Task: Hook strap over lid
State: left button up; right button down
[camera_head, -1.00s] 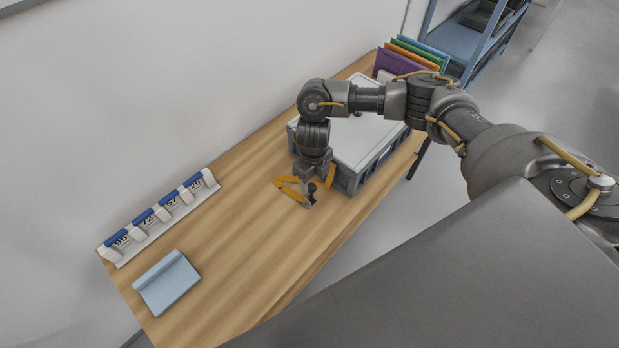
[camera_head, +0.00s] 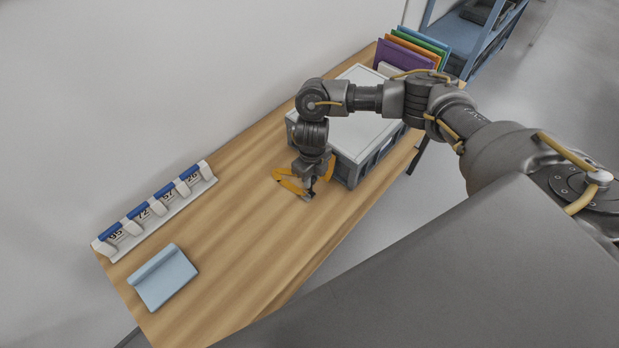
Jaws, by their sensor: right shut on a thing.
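A grey crate with a pale lid (camera_head: 358,118) stands on the wooden table, partly hidden behind my right arm. An orange strap (camera_head: 289,183) forms a loop at the crate's near left side, just above or on the table; I cannot tell which. My right gripper (camera_head: 308,190) points down in front of the crate's near side and is shut on the strap. Its fingertips are small and partly hidden. The strap is beside the crate, not across the lid's top. My left gripper is not in view.
On the wooden table (camera_head: 235,245), a white rack (camera_head: 165,215) with blue-topped numbered pieces stands along the wall. A light blue folded object (camera_head: 163,278) lies at the near left. Coloured folders (camera_head: 408,55) stand behind the crate. The table's middle is clear.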

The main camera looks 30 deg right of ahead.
jog(key=shift+w+r+p, duration=0.15)
jog(key=shift+r+p, duration=0.95)
jog(key=shift+r, duration=0.4)
jog(key=shift+w+a+r, duration=0.1)
jog(key=shift+r, duration=0.05)
jog(key=s+a+r+n+b, duration=0.15)
jog(key=a+r+n, duration=0.35)
jog(key=r+n, duration=0.75)
jog(key=s+d+r+n, duration=0.1)
jog(key=s+n, duration=0.3)
jog(key=n, duration=0.6)
jog(key=s+d+r+n+b, duration=0.1)
jog(key=s+r+n, duration=0.3)
jog(key=n, duration=0.5)
jog(key=shift+s+d+n, duration=0.25)
jog(key=shift+s+n, duration=0.1)
jog(key=shift+s, duration=0.1)
